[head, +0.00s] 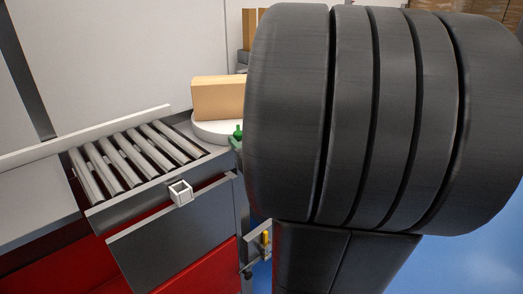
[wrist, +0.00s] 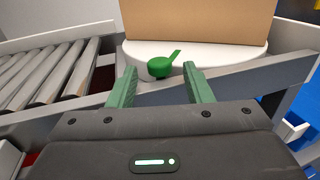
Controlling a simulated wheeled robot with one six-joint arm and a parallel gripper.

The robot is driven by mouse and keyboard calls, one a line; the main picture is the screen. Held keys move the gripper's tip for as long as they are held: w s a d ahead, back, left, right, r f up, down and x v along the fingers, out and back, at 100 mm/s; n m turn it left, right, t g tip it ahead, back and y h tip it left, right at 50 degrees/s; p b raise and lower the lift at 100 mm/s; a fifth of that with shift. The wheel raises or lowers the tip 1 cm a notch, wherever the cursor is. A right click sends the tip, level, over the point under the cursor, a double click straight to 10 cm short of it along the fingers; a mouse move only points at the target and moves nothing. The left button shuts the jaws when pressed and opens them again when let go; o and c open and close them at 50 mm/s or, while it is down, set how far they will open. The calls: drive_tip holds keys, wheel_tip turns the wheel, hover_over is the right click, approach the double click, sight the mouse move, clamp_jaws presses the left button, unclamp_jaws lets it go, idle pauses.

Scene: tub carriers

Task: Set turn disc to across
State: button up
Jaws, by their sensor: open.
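The turn disc (head: 212,131) is a white round plate at the end of the roller track, and it also shows in the wrist view (wrist: 215,52). A tan box (head: 219,98) stands on it and fills the top of the wrist view (wrist: 198,20). A green knob with a flat pointer (wrist: 161,67) sits at the disc's near edge, its pointer slanting up to the right. My gripper (wrist: 159,70) is open, its two green fingers either side of the knob in the picture, with no contact visible. In the head view my arm hides most of the gripper.
A roller track (head: 130,160) runs left of the disc, with a pale rail (head: 85,139) behind it. A small white square frame (head: 181,192) is on the grey front. A post with a yellow part (head: 265,240) stands lower right. Blue floor shows at the right.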

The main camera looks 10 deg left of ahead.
drive_tip(key=p+v, duration=0.2)
drive_tip(key=v, duration=0.7)
drive_tip(key=shift+s+d, duration=0.25)
drive_tip(key=shift+s, duration=0.05)
drive_tip(key=shift+c, duration=0.5)
